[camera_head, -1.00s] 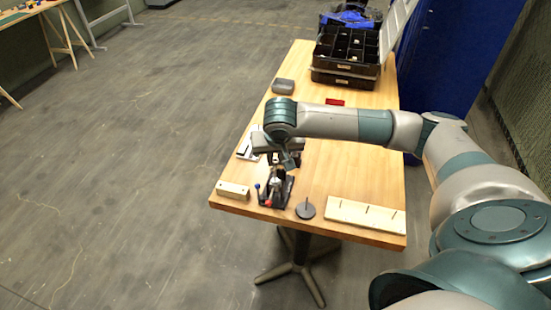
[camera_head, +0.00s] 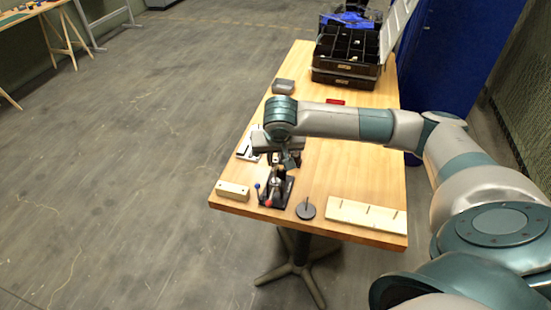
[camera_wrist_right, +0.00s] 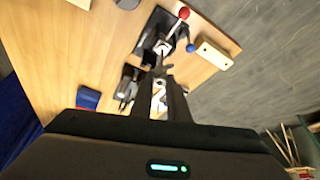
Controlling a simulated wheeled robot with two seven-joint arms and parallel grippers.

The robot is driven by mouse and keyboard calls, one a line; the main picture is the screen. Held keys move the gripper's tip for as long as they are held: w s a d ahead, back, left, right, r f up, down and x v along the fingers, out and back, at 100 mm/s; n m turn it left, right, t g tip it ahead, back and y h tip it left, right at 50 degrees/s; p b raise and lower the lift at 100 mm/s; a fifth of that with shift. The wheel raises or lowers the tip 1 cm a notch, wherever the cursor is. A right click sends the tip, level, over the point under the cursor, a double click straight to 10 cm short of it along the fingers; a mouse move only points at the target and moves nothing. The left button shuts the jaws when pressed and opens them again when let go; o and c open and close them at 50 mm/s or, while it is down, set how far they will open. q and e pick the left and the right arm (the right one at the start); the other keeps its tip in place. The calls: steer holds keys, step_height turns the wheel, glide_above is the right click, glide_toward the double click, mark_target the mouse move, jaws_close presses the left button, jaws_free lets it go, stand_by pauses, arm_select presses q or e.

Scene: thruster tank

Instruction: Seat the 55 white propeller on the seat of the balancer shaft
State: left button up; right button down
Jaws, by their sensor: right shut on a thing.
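My right gripper (camera_head: 287,160) is over the front left part of the table, just above and behind a black balancer stand (camera_head: 277,190) with red and blue knobs. In the right wrist view the fingers (camera_wrist_right: 162,78) are shut on a small pale grey part (camera_wrist_right: 162,68), which looks like the propeller. It is small and dim, and its number cannot be read. The stand (camera_wrist_right: 152,30) lies just beyond the fingertips. The part overlaps the stand's near end in this view, so I cannot tell whether they touch. My left gripper is not in view.
A wooden block (camera_head: 232,190) is left of the stand. A grey disc with a post (camera_head: 306,210) and a pegged wooden board (camera_head: 365,215) are to its right. A black compartment box (camera_head: 345,75), a red block (camera_head: 335,102) and a grey box (camera_head: 283,86) are farther back.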

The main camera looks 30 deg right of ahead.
steer(key=shift+f+b, duration=0.15)
steer(key=shift+b, duration=0.15)
stand_by(0.4)
steer(key=shift+f+b, duration=0.7)
steer(key=shift+b, duration=0.25)
stand_by(0.7)
steer(key=shift+f+b, duration=0.55)
steer(key=shift+b, duration=0.15)
